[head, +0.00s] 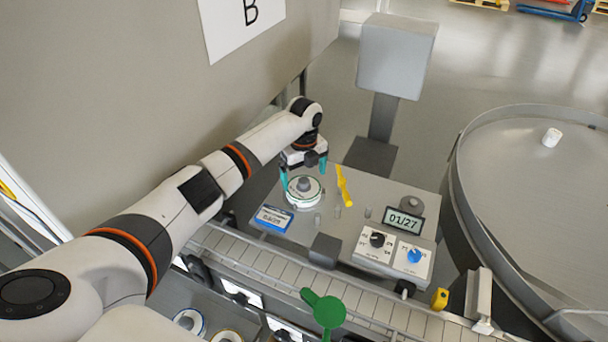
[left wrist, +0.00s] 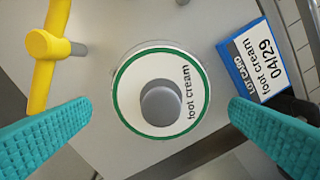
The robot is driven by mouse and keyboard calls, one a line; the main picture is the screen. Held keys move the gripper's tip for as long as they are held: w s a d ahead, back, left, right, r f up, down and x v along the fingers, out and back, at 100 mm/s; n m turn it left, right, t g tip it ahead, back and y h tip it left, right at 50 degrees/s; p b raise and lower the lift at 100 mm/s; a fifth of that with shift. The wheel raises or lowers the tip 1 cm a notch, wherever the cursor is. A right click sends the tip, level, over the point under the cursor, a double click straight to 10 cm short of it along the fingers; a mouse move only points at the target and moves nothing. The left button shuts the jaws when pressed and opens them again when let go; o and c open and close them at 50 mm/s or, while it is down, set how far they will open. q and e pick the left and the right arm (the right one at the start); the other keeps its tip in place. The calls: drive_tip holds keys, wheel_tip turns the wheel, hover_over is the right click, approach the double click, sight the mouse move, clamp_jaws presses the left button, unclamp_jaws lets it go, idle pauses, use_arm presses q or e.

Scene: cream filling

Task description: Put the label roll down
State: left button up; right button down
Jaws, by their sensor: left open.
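The label roll (head: 305,194) lies flat on the grey machine top, a white disc with a green edge and a grey hub in its middle. In the left wrist view the roll (left wrist: 135,112) reads "foot cream". My left gripper (head: 304,171) is above the roll with its teal fingers spread. In the left wrist view the left gripper's fingers (left wrist: 160,130) stand on either side of the roll, with gaps between them and its rim. The gripper holds nothing. My right gripper is not in view.
A blue-framed card (head: 273,218) reading "foot cream 04/29" lies beside the roll. A yellow lever (head: 343,186) stands close on the other side. A "01/27" display (head: 403,220) and knob panels are to the right. A conveyor (head: 270,262) runs in front.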

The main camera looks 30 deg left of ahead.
sight(304, 180)
use_arm(q)
wheel_tip(304, 180, up, 8)
drive_tip(key=p, duration=0.5)
drive_tip(key=shift+f, duration=0.15)
drive_tip(key=shift+f, duration=0.1)
